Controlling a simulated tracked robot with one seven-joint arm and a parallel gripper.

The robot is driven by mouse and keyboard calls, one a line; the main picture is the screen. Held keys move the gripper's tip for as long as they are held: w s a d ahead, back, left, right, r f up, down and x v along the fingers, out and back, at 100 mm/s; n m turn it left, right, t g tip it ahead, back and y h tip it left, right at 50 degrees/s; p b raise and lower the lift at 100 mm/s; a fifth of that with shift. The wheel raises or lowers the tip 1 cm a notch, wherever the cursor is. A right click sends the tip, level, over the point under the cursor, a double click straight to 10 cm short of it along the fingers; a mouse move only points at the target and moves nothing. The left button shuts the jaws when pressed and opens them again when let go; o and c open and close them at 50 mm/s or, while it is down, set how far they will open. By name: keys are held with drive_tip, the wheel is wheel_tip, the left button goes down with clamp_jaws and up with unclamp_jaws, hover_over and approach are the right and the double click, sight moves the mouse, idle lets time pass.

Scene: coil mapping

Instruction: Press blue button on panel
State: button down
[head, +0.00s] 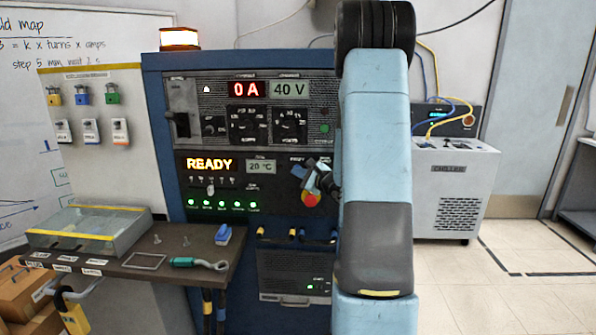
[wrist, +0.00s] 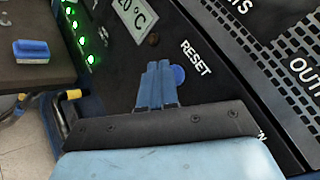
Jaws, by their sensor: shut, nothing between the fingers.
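The blue button (wrist: 178,74) is a small round disc on the black panel (wrist: 205,95), just left of the RESET label in the wrist view. My gripper (wrist: 158,66) is shut and empty, with its blue fingertips just left of the button and partly overlapping it in the picture. I cannot tell whether the tips touch the button or the panel. In the head view my gripper (head: 307,182) is small and partly behind my arm, in front of the panel (head: 270,190). I cannot make out the blue button there.
A red knob (head: 310,199) with yellow shows beside my gripper in the head view. A shelf (head: 200,255) with a blue brush-like block (head: 224,235) and a green-handled tool (head: 198,263) juts out at left. A grey chiller (head: 455,190) stands at right.

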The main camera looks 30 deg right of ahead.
drive_tip(key=shift+s+a, duration=0.1)
drive_tip(key=shift+s, duration=0.1)
drive_tip(key=s+a, duration=0.1)
drive_tip(key=s, duration=0.1)
drive_tip(key=s+a, duration=0.1)
drive_tip(key=s, duration=0.1)
drive_tip(key=shift+a, duration=0.4)
idle(0.3)
idle(0.7)
